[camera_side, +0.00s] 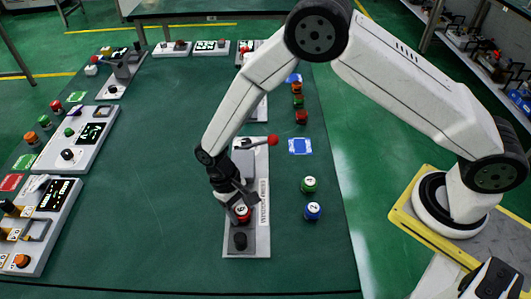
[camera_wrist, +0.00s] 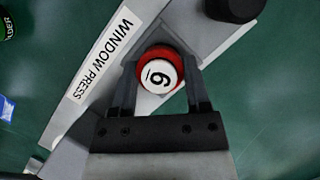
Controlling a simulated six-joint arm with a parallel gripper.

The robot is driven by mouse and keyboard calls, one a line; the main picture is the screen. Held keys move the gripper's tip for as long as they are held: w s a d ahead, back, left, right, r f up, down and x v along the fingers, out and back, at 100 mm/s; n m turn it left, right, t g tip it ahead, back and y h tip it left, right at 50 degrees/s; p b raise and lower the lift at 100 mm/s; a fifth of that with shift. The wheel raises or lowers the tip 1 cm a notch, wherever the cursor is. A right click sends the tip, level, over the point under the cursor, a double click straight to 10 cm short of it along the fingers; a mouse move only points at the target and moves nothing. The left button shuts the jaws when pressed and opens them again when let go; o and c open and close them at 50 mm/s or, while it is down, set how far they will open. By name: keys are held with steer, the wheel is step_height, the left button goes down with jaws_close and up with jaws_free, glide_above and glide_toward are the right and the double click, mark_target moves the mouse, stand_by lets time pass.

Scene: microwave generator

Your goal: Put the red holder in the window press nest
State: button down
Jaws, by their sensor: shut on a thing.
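The red holder (camera_wrist: 160,70) is a short round piece with a white top marked 6 or 9. In the wrist view my gripper (camera_wrist: 160,80) is shut on it, with one finger on each side. In the side view the red holder (camera_side: 242,213) shows just below my gripper (camera_side: 238,203), over the window press (camera_side: 262,240). The press is a light grey plate with a "WINDOW PRESS" label and a red-knobbed lever. The nest is hidden under the holder, and I cannot tell whether the holder touches it.
A dark round knob (camera_side: 240,241) stands on the press close in front of the holder. A green holder (camera_side: 309,184) and a blue holder (camera_side: 312,211) stand to the right. Control panels (camera_side: 85,150) line the table's left side. The table's front middle is clear.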

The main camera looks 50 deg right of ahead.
steer(key=shift+f, duration=0.25)
jaws_free()
steer(key=shift+v, duration=3.9)
steer(key=shift+d+r, duration=0.1)
steer(key=s+d+r+t, duration=0.3)
steer(key=s+d+r, duration=0.2)
steer(key=d, duration=0.5)
steer(key=s+d+r+m+t, duration=0.1)
steer(key=s+d+r+t, duration=0.3)
steer(key=d, duration=0.6)
steer(key=shift+s+d+r, duration=0.35)
steer(key=shift+s+r, duration=0.3)
steer(key=shift+r, duration=0.2)
